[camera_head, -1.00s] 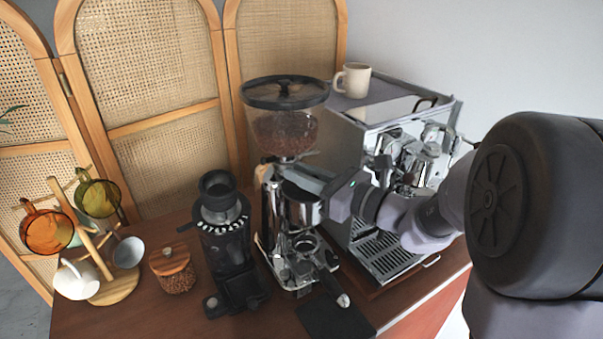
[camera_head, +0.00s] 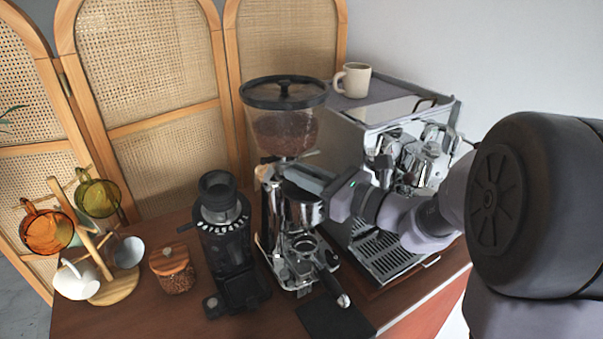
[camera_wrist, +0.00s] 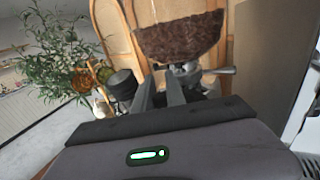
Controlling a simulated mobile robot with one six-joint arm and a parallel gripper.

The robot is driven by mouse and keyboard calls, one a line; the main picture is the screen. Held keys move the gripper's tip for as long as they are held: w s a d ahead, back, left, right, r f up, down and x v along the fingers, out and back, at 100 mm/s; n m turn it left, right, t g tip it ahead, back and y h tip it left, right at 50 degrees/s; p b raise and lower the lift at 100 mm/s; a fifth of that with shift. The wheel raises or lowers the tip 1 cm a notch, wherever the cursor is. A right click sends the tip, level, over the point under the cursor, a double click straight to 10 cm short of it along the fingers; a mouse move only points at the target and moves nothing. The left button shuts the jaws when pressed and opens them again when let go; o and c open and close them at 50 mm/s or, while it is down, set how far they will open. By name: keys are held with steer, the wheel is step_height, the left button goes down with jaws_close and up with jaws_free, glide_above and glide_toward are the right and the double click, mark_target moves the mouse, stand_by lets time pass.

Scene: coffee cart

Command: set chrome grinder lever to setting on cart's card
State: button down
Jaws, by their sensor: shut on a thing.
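The chrome grinder (camera_head: 302,212) stands on the wooden cart, with a clear bean hopper (camera_head: 286,132) and a black lid on top. The hopper, holding dark beans, also shows in the wrist view (camera_wrist: 182,38). My gripper (camera_head: 308,181) reaches in from the right at the grinder's collar, just under the hopper. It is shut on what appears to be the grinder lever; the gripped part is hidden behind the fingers. In the wrist view my two fingers (camera_wrist: 162,92) lie close together below the hopper. I cannot make out the card or any setting marks.
A black grinder (camera_head: 226,245) stands close on the left. The espresso machine (camera_head: 385,115) with a cream cup (camera_head: 354,80) on top is behind and right. A jar (camera_head: 174,270) and a mug tree (camera_head: 108,292) stand at left. A dark mat (camera_head: 335,318) lies in front.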

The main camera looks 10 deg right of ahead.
steer(key=shift+w+d, duration=0.3)
steer(key=shift+d, duration=0.6)
steer(key=c, duration=1.4)
jaws_free()
steer(key=shift+s, duration=0.1)
steer(key=p+v, duration=0.2)
steer(key=v, duration=1.5)
steer(key=shift+s+d, duration=0.1)
steer(key=shift+d, duration=0.1)
